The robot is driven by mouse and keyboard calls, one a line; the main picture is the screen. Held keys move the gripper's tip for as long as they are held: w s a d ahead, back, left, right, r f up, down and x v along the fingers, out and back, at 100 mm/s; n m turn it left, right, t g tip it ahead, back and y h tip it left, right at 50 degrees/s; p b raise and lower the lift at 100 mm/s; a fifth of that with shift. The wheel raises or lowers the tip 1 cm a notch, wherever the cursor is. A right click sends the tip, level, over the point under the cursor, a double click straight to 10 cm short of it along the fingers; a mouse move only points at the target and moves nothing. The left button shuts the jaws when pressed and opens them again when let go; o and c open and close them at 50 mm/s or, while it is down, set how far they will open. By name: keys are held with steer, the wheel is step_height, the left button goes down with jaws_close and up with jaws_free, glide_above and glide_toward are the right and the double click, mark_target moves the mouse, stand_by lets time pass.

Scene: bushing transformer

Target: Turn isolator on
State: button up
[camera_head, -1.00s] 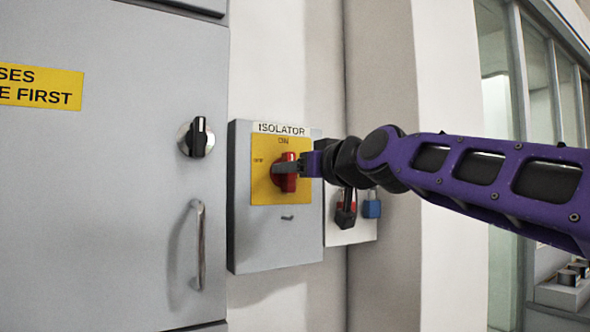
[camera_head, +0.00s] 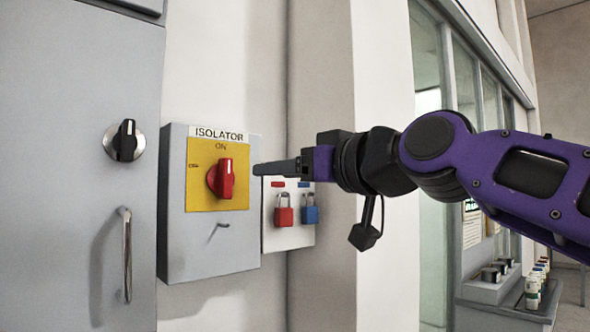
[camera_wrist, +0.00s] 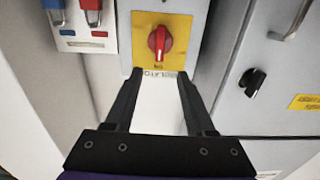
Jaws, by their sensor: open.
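The isolator (camera_head: 212,245) is a grey wall box with a yellow plate (camera_head: 200,200) and a red rotary knob (camera_head: 222,179). The knob's grip stands upright, its white mark at the top toward the ON label; another label sits at the plate's left. In the wrist view the picture is turned over, and the red knob (camera_wrist: 160,42) has its white mark toward ON at the bottom. My gripper (camera_head: 257,170) is to the right of the knob, clear of it. In the wrist view my gripper (camera_wrist: 160,78) has its fingers apart with nothing between them.
A white board with a red padlock (camera_head: 284,214) and a blue padlock (camera_head: 310,213) hangs right of the isolator. A grey cabinet with a black knob (camera_head: 125,141) and a metal handle (camera_head: 126,255) stands at the left.

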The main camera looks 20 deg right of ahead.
steer(key=shift+v, duration=1.4)
steer(key=shift+w, duration=0.1)
